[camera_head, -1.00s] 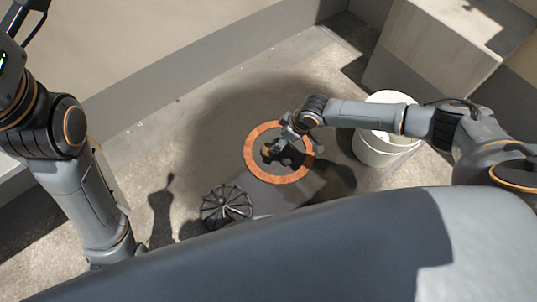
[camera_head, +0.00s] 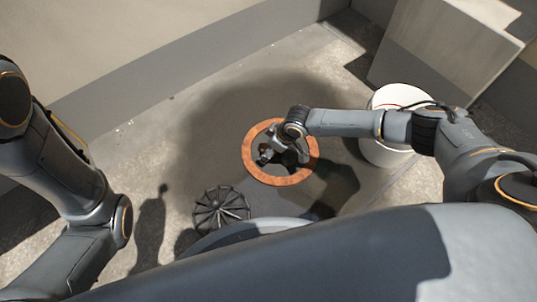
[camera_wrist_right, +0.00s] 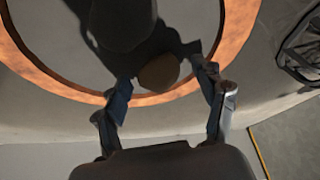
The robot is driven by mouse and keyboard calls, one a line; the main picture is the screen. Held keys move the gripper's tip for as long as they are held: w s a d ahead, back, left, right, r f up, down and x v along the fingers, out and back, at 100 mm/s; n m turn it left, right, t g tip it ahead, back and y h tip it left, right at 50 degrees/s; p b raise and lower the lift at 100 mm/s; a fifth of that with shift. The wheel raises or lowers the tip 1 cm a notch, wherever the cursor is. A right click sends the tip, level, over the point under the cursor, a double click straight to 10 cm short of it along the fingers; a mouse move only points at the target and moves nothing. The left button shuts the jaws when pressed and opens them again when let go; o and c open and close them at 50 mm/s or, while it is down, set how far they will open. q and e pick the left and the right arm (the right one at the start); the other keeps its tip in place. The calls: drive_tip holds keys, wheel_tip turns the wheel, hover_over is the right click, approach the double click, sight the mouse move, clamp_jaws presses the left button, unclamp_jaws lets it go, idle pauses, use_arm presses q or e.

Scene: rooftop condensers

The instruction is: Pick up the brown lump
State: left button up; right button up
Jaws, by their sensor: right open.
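The brown lump (camera_wrist_right: 159,72) shows in the right wrist view as a small rounded piece inside the orange-brown ring (camera_wrist_right: 234,45), near its edge. My right gripper (camera_wrist_right: 166,82) is open, with one finger to each side of the lump in that view. I cannot tell whether the fingers touch it. In the head view my right gripper (camera_head: 270,153) reaches down over the ring (camera_head: 252,163), and the lump cannot be made out there. My left arm shows at the left, but its gripper is out of view.
A dark ribbed dome strainer (camera_head: 220,208) lies left of and nearer than the ring; it also shows in the wrist view (camera_wrist_right: 303,50). A white bucket (camera_head: 384,152) stands to the right. A large pale block (camera_head: 440,55) stands behind it. The floor left of the ring is clear.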

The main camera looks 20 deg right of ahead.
drive_tip(key=shift+w+a+f, duration=0.1)
drive_tip(key=shift+a+f, duration=0.05)
drive_tip(key=shift+f, duration=0.2)
drive_tip(key=c, duration=1.1)
drive_tip(key=shift+r, duration=0.1)
